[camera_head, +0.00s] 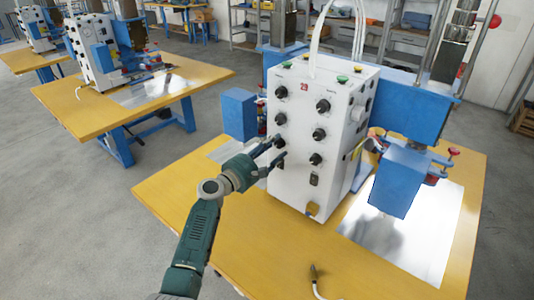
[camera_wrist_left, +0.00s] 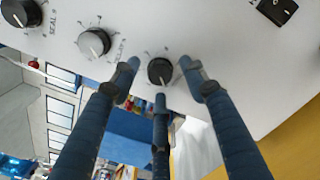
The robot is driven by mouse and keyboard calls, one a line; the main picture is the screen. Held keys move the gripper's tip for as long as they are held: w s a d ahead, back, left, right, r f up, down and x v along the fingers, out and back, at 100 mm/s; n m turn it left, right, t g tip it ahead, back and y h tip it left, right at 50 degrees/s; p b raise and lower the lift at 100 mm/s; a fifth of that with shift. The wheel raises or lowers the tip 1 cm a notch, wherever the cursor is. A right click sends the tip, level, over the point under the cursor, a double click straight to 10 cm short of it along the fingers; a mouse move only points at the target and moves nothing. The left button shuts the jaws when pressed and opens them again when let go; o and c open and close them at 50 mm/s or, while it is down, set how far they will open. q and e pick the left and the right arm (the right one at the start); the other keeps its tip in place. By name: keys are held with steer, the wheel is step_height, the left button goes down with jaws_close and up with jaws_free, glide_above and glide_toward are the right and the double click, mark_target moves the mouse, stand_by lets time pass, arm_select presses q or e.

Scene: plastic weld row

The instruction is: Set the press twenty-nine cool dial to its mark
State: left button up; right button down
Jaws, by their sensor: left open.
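The white control box (camera_head: 330,130) of press twenty-nine carries a red "29" and two columns of black dials. My left gripper (camera_head: 281,149) is open in front of the lower left part of its face. In the left wrist view a small black dial (camera_wrist_left: 160,71) sits between the spread fingertips of my gripper (camera_wrist_left: 160,82). I cannot tell whether any finger touches it. Its white pointer line is hard to make out. A grey-looking dial (camera_wrist_left: 94,42) and a black dial (camera_wrist_left: 20,13) are farther left there.
A black rocker switch (camera_wrist_left: 277,10) is on the panel. Blue press parts (camera_head: 402,180) and a metal plate (camera_head: 440,225) are right of the box on the yellow table (camera_head: 200,220). A loose cable end (camera_head: 315,275) lies at the front. Another press table (camera_head: 100,110) stands left.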

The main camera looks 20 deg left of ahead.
arm_select(q)
steer(key=v, duration=1.2)
steer(key=shift+w, duration=0.1)
